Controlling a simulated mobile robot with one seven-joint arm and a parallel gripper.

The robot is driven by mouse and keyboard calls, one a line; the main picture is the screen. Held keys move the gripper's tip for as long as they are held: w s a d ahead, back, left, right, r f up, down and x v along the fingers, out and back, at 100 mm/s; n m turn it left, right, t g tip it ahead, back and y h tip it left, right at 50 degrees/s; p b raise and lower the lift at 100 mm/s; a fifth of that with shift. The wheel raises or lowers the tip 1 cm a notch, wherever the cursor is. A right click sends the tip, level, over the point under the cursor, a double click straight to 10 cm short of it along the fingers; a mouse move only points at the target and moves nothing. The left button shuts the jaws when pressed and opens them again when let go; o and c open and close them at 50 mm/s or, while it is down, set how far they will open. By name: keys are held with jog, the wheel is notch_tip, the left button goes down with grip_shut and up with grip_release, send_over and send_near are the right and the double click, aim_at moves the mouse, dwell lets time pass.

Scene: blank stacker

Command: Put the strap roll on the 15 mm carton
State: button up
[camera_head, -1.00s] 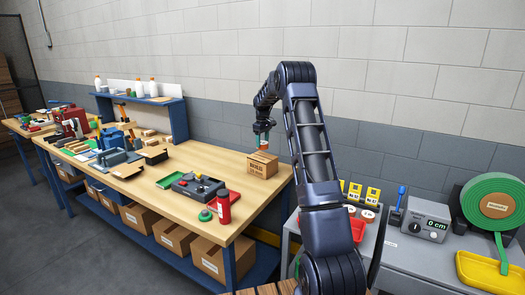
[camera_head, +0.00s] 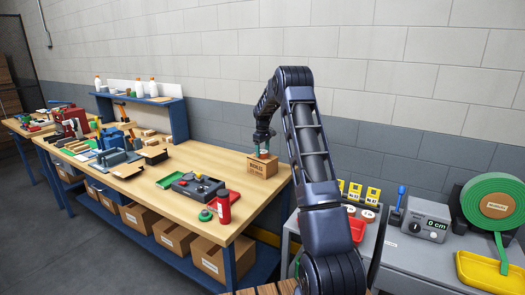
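A brown carton (camera_head: 262,170) with dark print on its front stands near the back right end of the wooden workbench. My gripper (camera_head: 264,150) points down right over its top. A small pale roll-like thing with a reddish middle (camera_head: 264,155) shows between the fingertips, at the carton's top face. It looks like the strap roll, but is too small to be sure. I cannot tell whether the fingers still press on it. The carton's 15 mm marking is not readable.
The wooden workbench (camera_head: 160,195) holds a dark tray (camera_head: 198,188) and a red bottle (camera_head: 223,206) in front of the carton.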

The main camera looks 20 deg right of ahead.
aim_at(262, 152)
jog(key=shift+o, duration=0.9)
notch_tip(262, 152, up, 11)
jog(key=s+a+r+m+t, duration=0.1)
jog(key=s+a+r+m, duration=0.1)
jog(key=s+r, duration=1.05)
jog(key=s+a+r+m+t, duration=0.1)
jog(key=s+r, duration=0.1)
jog(key=s, duration=0.7)
jog(key=s+a+r+m, duration=0.1)
jog(key=s+r, duration=0.2)
jog(key=s, duration=0.6)
jog(key=s+f+m+t, duration=0.1)
jog(key=s+f, duration=0.1)
jog(key=s, duration=0.7)
jog(key=s+f+m, duration=0.1)
jog(key=s+f, duration=0.2)
jog(key=s, duration=0.7)
jog(key=s+f+m+t, duration=0.1)
jog(key=s+f, duration=0.2)
jog(key=s, duration=0.7)
jog(key=shift+a+f+m+t, duration=0.25)
jog(key=shift+a+m+t, duration=0.05)
jog(key=shift+a+m, duration=0.1)
